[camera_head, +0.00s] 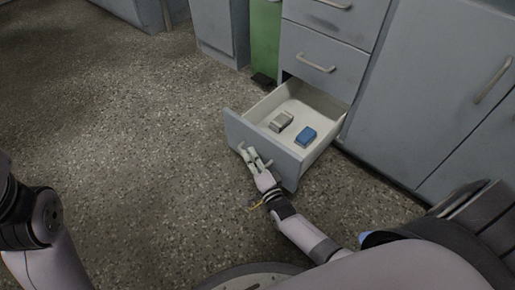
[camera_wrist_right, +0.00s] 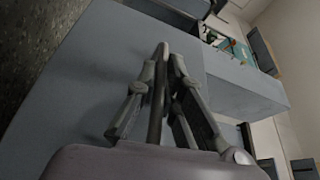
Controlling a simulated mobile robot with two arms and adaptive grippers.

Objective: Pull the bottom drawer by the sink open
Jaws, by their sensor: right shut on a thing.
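The bottom drawer (camera_head: 268,144) stands pulled out from the grey cabinet in the head view, its white inside showing. In it lie a grey-beige block (camera_head: 281,122) and a blue block (camera_head: 306,136), apart from each other. My right gripper (camera_head: 252,158) is at the outer face of the drawer front, shut on the handle, which the fingers mostly hide. In the right wrist view the gripper fingers (camera_wrist_right: 165,85) close around the bar-shaped handle (camera_wrist_right: 159,92) in front of the grey drawer front (camera_wrist_right: 90,75). My left arm shows at the left edge; its gripper is not visible.
Two shut drawers with bar handles, one above (camera_head: 318,68) the other, sit over the open one. A green bin (camera_head: 265,38) stands left of them. A cupboard door (camera_head: 425,95) is to the right. The speckled floor (camera_head: 140,130) at left is clear.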

